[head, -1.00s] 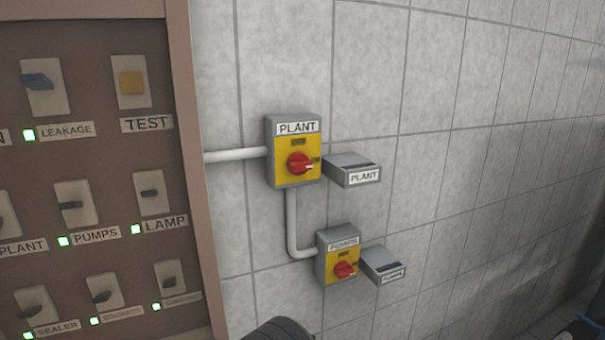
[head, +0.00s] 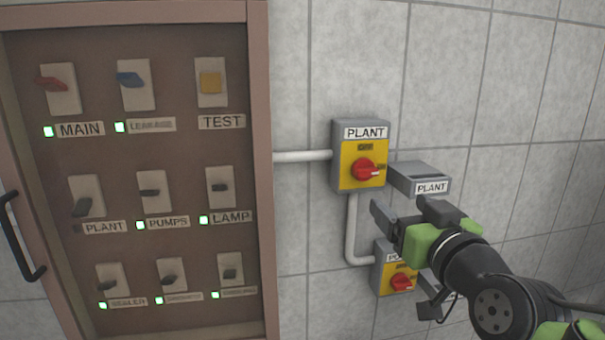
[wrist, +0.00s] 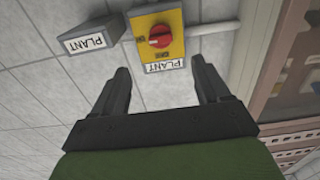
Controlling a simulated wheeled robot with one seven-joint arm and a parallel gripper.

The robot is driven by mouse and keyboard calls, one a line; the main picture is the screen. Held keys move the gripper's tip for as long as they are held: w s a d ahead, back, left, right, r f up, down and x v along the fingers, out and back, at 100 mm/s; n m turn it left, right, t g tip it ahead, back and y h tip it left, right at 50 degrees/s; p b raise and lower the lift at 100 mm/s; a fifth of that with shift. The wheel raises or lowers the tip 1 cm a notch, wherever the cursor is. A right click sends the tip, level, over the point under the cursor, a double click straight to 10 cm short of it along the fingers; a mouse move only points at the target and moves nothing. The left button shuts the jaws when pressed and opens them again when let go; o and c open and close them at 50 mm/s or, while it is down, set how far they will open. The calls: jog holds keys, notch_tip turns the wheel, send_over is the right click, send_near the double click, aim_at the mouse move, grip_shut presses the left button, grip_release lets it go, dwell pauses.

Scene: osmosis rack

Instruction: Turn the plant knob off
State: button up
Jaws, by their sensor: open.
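The plant knob (head: 364,170) is a red rotary knob on a yellow plate, on the front of a grey switch box (head: 338,150) labelled PLANT on the wall. In the head view its white mark points right. The wrist view, which is upside down, shows the knob (wrist: 160,37) at the top, beyond and between the fingers. My gripper (head: 402,213) is open and empty, below and to the right of the plant box in the head view. In the wrist view its two fingers (wrist: 163,82) are wide apart, and neither appears to touch the knob.
A grey box with its own PLANT label (head: 431,187) juts out just right of the knob. A pumps switch box (head: 381,275) sits below, partly behind my arm. A conduit (head: 352,225) joins them. A brown panel (head: 135,208) with several switches fills the left.

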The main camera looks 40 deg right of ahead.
aim_at(368, 177)
jog(key=p+x, duration=0.4)
jog(key=x, duration=1)
jog(key=shift+r, duration=0.1)
jog(key=shift+s, duration=0.1)
jog(key=shift+a, duration=0.1)
jog(key=shift+c, duration=0.2)
jog(key=c, duration=1)
